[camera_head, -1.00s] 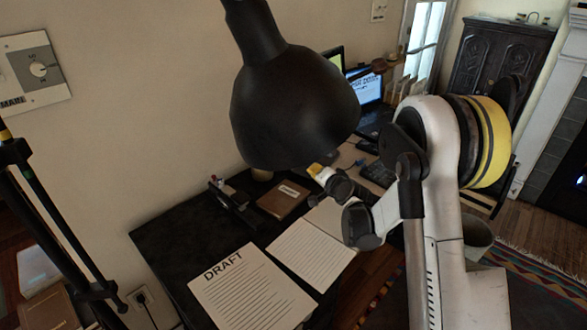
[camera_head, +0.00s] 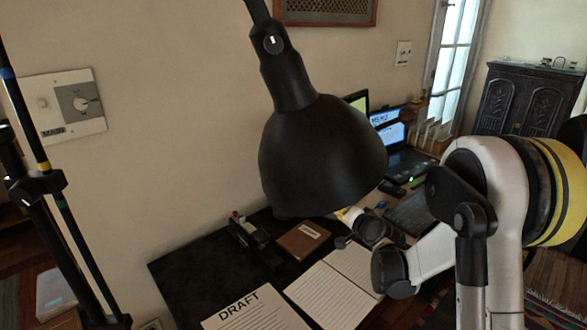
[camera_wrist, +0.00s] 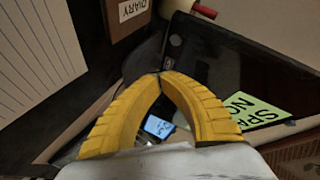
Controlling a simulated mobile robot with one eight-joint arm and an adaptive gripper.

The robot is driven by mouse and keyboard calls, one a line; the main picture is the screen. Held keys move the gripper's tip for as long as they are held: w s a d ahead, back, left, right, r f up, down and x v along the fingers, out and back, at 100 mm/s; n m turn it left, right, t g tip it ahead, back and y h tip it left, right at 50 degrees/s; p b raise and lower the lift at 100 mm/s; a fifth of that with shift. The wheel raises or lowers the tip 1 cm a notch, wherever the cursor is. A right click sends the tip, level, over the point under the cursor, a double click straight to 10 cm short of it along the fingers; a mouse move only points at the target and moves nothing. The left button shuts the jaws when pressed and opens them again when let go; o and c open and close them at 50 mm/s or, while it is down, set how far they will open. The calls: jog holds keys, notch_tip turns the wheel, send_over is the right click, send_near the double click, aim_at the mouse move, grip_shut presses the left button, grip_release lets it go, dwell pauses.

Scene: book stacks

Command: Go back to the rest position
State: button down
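My gripper (camera_wrist: 160,78) shows in the wrist view as two yellow ribbed fingers. Their tips meet in an arch, and nothing is held between them. In the head view, my gripper (camera_head: 344,214) is mostly hidden behind the black lamp shade; only a bit of yellow and white shows over the desk. My arm comes in from the right of that view, bent, with its end apart from the desk top as far as I can see.
The black lamp (camera_head: 315,155) hangs close before the head camera. On the dark desk (camera_head: 190,265) lie a DRAFT sheet (camera_head: 255,312), an open notebook (camera_head: 330,295) and a brown diary (camera_head: 303,241). A laptop (camera_head: 408,160) stands behind. A green note (camera_wrist: 257,113) shows in the wrist view.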

jog(key=s+a+r+n+g, duration=0.2)
jog(key=s+a+r+n, duration=0.1)
jog(key=s+r, duration=0.55)
jog(key=s+n+g+h, duration=0.2)
jog(key=s+n+g, duration=0.2)
jog(key=s, duration=2.7)
jog(key=shift+d+n+h, duration=0.3)
jog(key=shift+d+n, duration=0.1)
jog(key=shift+n, duration=0.4)
jog(key=shift+w, duration=0.15)
